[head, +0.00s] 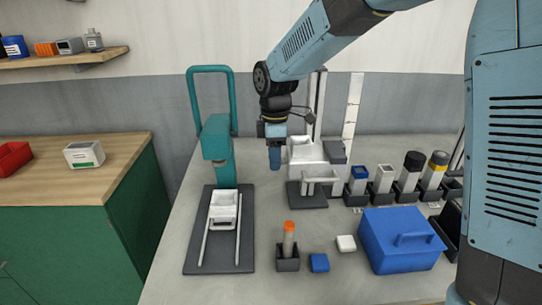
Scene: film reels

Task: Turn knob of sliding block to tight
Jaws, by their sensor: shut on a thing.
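A stand with a pale upright post (321,100) is at the back middle of the grey table. A white sliding block (305,151) sits on it above a dark base (310,197). My gripper (275,161) comes down from above at the block's left side, with its blue fingers pointing down. It is shut on a small part there, which appears to be the block's knob. The knob is hidden by the fingers, so its turn position cannot be seen.
A teal press (217,140) with a dark base stands left. Right are a row of holders with upright containers (383,179) and a blue box (398,245). An orange-topped tube (289,238), a blue block (319,263) and a white block (346,243) are in front.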

